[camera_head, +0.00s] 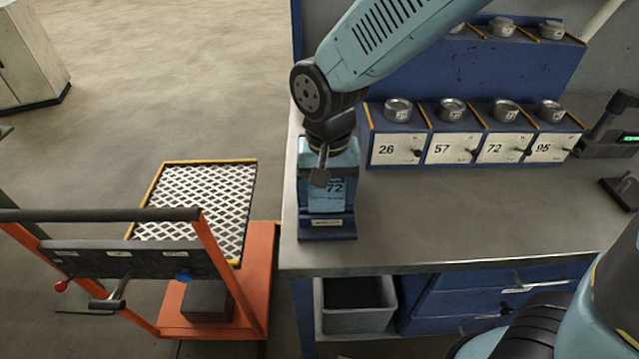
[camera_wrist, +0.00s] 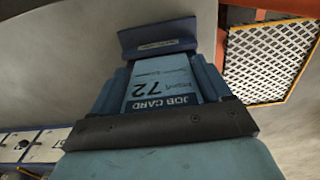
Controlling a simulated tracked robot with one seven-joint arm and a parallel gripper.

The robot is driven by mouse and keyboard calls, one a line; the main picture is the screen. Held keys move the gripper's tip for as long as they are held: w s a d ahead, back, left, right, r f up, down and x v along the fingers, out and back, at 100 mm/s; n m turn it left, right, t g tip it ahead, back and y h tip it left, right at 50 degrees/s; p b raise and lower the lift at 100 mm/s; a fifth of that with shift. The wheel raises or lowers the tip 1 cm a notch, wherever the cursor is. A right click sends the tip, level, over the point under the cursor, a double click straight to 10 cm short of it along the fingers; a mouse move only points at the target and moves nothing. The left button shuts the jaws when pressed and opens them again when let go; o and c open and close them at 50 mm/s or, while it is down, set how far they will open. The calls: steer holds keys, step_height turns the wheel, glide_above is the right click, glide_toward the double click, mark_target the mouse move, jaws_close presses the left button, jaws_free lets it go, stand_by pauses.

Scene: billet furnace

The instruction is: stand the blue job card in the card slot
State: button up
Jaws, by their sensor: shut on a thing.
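The blue job card (camera_wrist: 162,88), printed JOB CARD and 72, is between the two fingers of my gripper (camera_wrist: 160,68). My gripper is shut on it.
The grey bench top (camera_head: 460,215) is clear to the right. A blue rack (camera_head: 470,150) with boxes marked 26, 57, 72 and 95 stands behind. An orange trolley (camera_head: 255,290) with a mesh tray (camera_head: 200,197) is on the left. A grey bin (camera_head: 357,318) sits below the bench.

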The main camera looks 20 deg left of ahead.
mark_target(326, 215)
steer(key=shift+f, duration=0.45)
steer(key=shift+s+d+f, duration=0.1)
steer(key=shift+f, duration=0.7)
steer(key=c, duration=0.6)
steer(key=shift+f, duration=0.35)
steer(key=o, duration=1.6)
steer(key=shift+c, duration=0.2)
steer(key=shift+r, duration=0.1)
